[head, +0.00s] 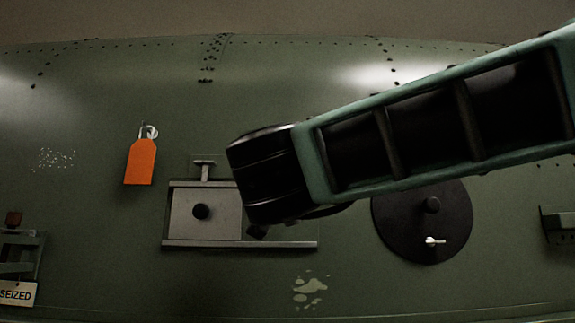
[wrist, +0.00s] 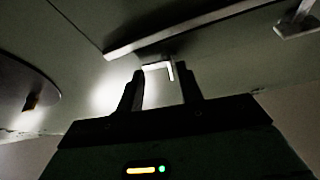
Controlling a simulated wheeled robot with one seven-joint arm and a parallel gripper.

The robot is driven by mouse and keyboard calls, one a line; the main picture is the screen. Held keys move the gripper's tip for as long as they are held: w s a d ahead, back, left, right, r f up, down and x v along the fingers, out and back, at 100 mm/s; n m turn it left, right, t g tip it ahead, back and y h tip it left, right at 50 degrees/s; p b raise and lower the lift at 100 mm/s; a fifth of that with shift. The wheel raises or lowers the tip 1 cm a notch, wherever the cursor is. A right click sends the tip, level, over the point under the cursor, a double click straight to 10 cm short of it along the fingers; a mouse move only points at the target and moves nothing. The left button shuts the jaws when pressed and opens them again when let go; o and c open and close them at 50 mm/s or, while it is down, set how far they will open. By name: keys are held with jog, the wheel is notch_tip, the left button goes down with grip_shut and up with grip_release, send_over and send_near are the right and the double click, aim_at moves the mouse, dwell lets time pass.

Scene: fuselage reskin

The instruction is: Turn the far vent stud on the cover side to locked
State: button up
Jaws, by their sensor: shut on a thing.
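In the wrist view my gripper (wrist: 161,80) has its two dark fingers on either side of a pale, bent stud handle (wrist: 158,67) and is shut on it. This stud stands beside the long edge rail of the cover frame. In the head view my black wrist hides the stud and the fingertips. Another T-shaped stud (head: 205,166) stands above the left part of the frame, and it shows at the upper right of the wrist view (wrist: 297,22). I cannot read any locked mark on the held stud.
A grey sliding cover (head: 182,222) with a black knob sits between rails (head: 290,245). A round black disc (head: 405,230) with a small pale stud lies to the right. An orange tag (head: 140,163) hangs at left, above a bracket marked SEIZED (head: 16,294). Another bracket (head: 562,225) is far right.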

jog(key=m+h, duration=0.1)
jog(key=m, duration=0.1)
jog(key=m+g+h+b, duration=0.1)
jog(key=m, duration=0.2)
jog(key=m+h+b, duration=0.1)
jog(key=m, duration=0.1)
jog(key=shift+a+f+m+h, duration=0.1)
jog(key=shift+f+m+h, duration=0.2)
jog(key=shift+m, duration=0.4)
jog(key=o, duration=1)
